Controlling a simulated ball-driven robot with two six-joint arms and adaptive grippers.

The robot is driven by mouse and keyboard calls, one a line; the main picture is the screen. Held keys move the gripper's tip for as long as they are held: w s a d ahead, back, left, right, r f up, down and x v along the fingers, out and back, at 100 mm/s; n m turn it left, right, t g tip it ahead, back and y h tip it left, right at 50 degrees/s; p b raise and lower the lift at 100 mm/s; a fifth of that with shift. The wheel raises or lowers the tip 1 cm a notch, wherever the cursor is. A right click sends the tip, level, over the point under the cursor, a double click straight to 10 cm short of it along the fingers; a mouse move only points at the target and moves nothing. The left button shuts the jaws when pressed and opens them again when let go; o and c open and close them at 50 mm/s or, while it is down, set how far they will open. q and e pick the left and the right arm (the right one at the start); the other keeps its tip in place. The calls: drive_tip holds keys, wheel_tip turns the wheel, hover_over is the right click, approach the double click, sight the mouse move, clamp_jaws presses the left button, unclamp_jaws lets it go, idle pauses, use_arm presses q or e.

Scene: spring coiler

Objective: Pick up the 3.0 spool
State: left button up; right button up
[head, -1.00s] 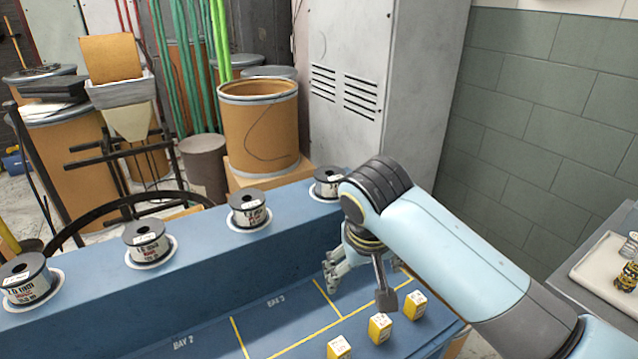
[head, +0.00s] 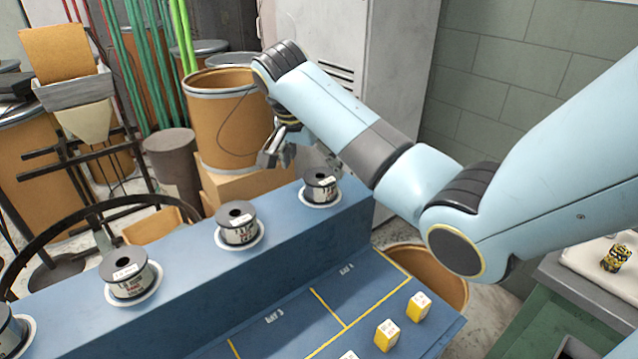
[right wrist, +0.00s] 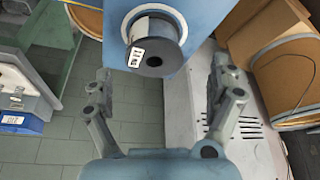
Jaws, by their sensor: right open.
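Black-flanged wire spools with white labels stand in a row on the blue ledge (head: 280,215): a right-hand spool (head: 320,186), a middle one (head: 238,228), one further left (head: 130,280) and one cut off at the left edge (head: 8,335). I cannot read which label says 3.0. My right gripper (head: 275,150) is open and empty, above and just behind the right-hand spool. In the right wrist view a spool (right wrist: 153,42) on a white disc lies ahead, between and beyond the open fingers (right wrist: 160,78), apart from them. My left gripper is out of view.
Below the ledge, a blue deck with yellow bay lines (head: 330,308) holds small yellow-and-white boxes (head: 387,335). Brown drums (head: 222,120) and a grey cabinet (head: 400,100) stand behind. A bench with a white tray (head: 590,255) is at the right.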

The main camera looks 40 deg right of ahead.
sight(320, 176)
drive_tip(key=x, duration=0.4)
drive_tip(key=shift+s+d+r+p, duration=0.1)
drive_tip(key=shift+s+d+p, duration=0.1)
drive_tip(key=shift+s+p, duration=0.2)
drive_tip(key=shift+w+d+f, duration=0.15)
drive_tip(key=shift+f, duration=0.3)
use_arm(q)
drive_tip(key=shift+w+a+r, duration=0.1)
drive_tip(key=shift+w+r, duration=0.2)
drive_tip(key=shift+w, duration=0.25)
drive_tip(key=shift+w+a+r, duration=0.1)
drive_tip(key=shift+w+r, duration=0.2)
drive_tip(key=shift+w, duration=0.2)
use_arm(e)
drive_tip(key=c, duration=0.5)
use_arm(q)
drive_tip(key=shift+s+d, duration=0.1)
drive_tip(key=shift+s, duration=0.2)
use_arm(e)
drive_tip(key=shift+r, duration=0.1)
drive_tip(key=c, duration=1.1)
